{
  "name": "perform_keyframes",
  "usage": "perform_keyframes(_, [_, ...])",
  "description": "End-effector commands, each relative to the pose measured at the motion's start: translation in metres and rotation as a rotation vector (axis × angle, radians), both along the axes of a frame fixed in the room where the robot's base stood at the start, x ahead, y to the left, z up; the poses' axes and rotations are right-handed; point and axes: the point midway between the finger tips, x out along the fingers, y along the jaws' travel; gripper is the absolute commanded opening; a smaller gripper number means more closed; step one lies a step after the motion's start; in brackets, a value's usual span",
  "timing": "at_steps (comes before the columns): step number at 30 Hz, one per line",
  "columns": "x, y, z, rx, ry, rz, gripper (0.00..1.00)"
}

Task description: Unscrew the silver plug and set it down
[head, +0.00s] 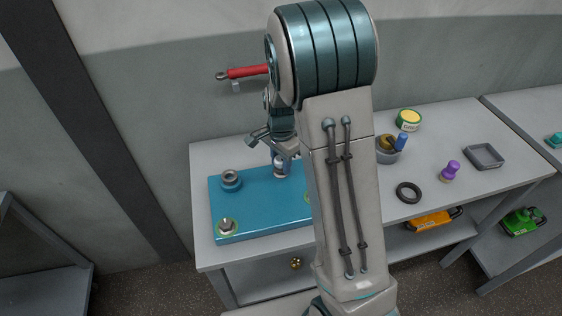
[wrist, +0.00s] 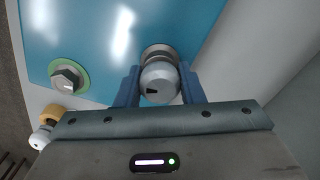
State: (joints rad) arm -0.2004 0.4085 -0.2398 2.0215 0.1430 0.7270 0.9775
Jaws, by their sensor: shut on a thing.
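The silver plug (wrist: 160,84) has a round, shiny end with a dark mark and sits at a collar on the blue block (wrist: 95,35). My gripper (wrist: 158,90) is shut on it, with one blue finger on each side. In the head view, my gripper (head: 281,158) is at the back part of the blue block (head: 265,215), and the plug (head: 279,171) shows just below the fingers. My arm hides the block's right part. Whether the plug's thread is still engaged cannot be told.
Right of my arm are a black ring (head: 408,192), a purple piece (head: 450,170), a grey tray (head: 484,156) and a yellow-green tin (head: 408,119).

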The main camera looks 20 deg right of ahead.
Motion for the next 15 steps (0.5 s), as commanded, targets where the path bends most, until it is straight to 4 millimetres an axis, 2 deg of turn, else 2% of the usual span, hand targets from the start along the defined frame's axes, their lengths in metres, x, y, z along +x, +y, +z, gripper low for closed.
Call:
perform_keyframes(9, [-0.0003, 0.0001, -0.0005, 0.000, 0.001, 0.031, 0.22])
perform_keyframes(15, [-0.0001, -0.0002, -0.0004, 0.000, 0.000, 0.160, 0.22])
